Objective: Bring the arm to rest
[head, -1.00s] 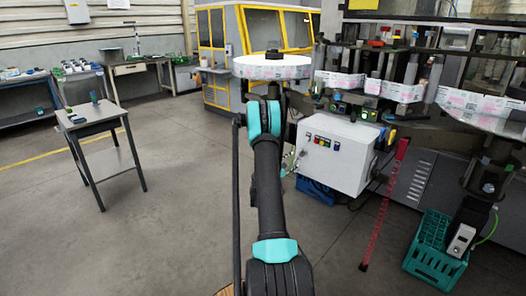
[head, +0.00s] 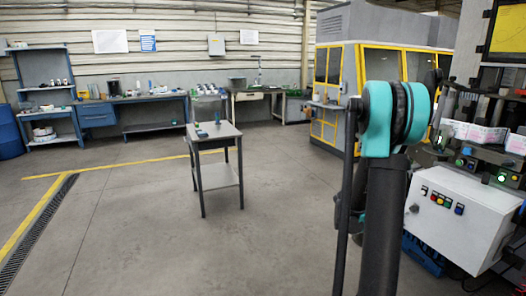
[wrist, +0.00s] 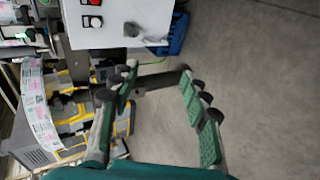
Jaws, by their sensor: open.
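My gripper (wrist: 160,115) shows in the wrist view with its two green-padded fingers spread apart. It is open and nothing is between the fingers. Grey floor and part of the machine lie beyond it. In the head view my black and teal arm stands upright right of the middle; the fingers cannot be made out there. The white control box (head: 463,215) of the labeller is to the right of my arm, and it also shows at the top of the wrist view (wrist: 118,25).
A small grey table (head: 214,133) stands on open floor left of my arm. Workbenches (head: 130,100) line the back wall. A yellow-framed machine cabinet (head: 335,95) is behind my arm. A printed label web (wrist: 38,105) runs at the left in the wrist view. The floor at left is clear.

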